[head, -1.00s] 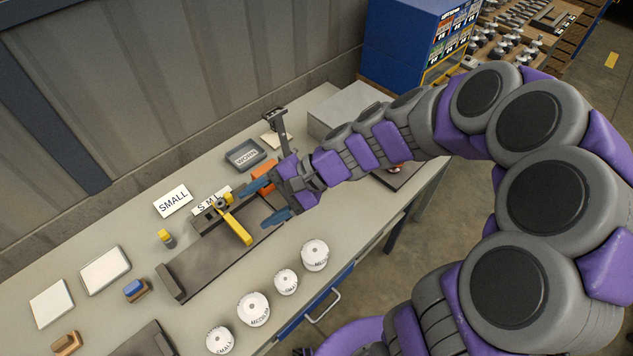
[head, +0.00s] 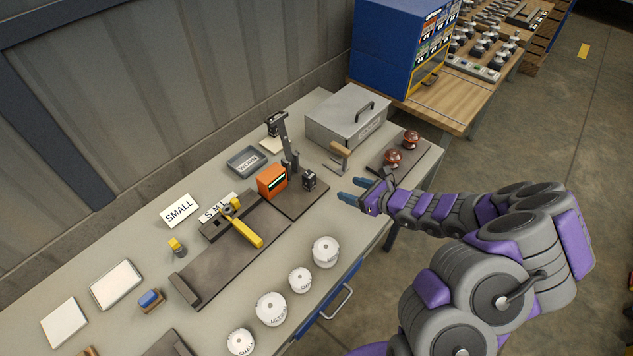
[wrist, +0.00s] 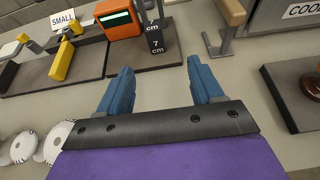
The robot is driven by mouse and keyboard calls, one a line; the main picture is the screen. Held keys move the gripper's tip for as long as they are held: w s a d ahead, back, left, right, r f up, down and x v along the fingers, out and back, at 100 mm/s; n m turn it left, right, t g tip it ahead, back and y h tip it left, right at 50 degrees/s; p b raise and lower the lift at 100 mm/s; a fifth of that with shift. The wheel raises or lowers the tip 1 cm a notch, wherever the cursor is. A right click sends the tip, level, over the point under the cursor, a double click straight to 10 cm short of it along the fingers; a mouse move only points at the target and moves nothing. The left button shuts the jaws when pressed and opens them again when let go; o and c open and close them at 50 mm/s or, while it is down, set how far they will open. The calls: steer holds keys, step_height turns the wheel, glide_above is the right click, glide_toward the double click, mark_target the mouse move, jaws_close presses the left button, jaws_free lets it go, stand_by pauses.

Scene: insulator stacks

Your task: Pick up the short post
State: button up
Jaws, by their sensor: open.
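A short black post marked "7 cm" (head: 309,180) stands upright at the right end of a dark base plate, beside an orange box with a lit display (head: 272,181). In the wrist view the post (wrist: 155,38) is just beyond the gap between my fingers, with its lettering facing me. My gripper (head: 349,189) is open and empty, to the right of the post and apart from it. Its two blue fingers also show in the wrist view (wrist: 160,75). A taller dark stand (head: 286,140) rises behind the post.
A grey lidded box (head: 347,115) and a dark board with brown insulators (head: 412,160) are farther right. White labelled discs (head: 325,252) line the front edge. A yellow-handled tool (head: 243,225) lies left.

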steer(key=b, duration=0.2)
glide_toward(313, 179)
steer(key=x, duration=0.5)
steer(key=shift+w+f, duration=0.1)
steer(key=shift+w, duration=0.1)
steer(key=shift+w+a+f, duration=0.15)
steer(key=shift+w+a, duration=0.1)
steer(key=shift+w, duration=0.2)
steer(key=x, duration=0.2)
steer(key=b+x, duration=0.1)
steer(key=x, duration=0.2)
steer(key=shift+s+a+f, duration=0.2)
steer(key=shift+s+a, duration=0.05)
steer(key=shift+a, duration=0.1)
steer(key=shift+w+a, duration=0.2)
steer(key=shift+a, duration=0.05)
steer(key=shift+d, duration=0.25)
steer(key=shift+d+r, duration=0.1)
steer(key=shift+c, duration=0.7)
steer(key=shift+a, duration=0.25)
steer(key=c, duration=0.7)
jaws_close()
